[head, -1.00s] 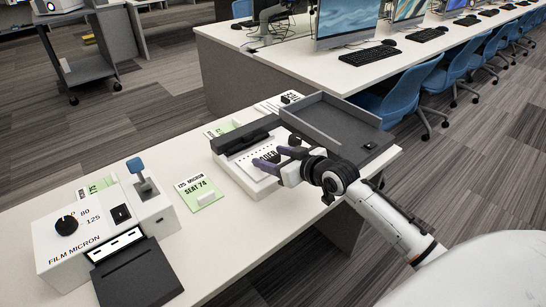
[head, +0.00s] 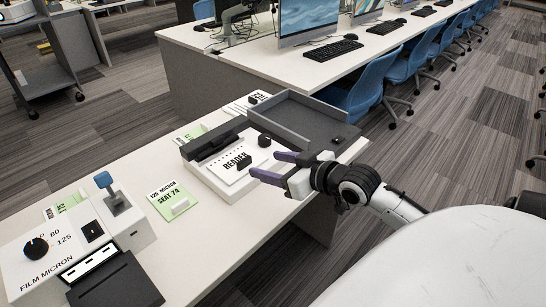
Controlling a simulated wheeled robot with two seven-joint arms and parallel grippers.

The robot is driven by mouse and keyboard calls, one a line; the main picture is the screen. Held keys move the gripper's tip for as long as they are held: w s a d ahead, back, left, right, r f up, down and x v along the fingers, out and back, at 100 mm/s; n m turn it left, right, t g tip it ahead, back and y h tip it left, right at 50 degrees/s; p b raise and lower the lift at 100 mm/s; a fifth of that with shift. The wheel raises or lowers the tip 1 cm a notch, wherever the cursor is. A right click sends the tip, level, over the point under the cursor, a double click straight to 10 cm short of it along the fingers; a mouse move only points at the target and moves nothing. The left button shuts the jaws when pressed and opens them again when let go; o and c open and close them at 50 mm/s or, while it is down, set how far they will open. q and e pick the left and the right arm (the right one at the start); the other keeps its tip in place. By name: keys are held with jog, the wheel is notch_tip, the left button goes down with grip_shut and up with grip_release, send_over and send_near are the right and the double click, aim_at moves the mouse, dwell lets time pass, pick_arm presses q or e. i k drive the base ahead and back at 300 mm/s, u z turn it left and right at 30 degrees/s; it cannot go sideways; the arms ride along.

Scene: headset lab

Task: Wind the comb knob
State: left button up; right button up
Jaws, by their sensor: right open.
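The comb knob (head: 264,141) is a small round black knob at the right end of the binding machine (head: 225,190), which has a white base and a black bar (head: 212,140). A white sheet marked READER (head: 238,163) lies on the machine, with a small black piece on it. My right gripper (head: 264,165) has purple fingers, spread open and empty. It is just in front of the knob, at the machine's right side, apart from the knob in the picture. My left gripper is out of view.
A grey open tray (head: 300,122) stands right behind the machine. A green SEAT 74 card (head: 172,199) lies to the left. The FILM MICRON laminator (head: 40,268) is at the near left. Bare white tabletop (head: 205,245) lies in front of the machine.

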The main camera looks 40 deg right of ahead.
aim_at(264, 140)
jog(key=z, duration=1.25)
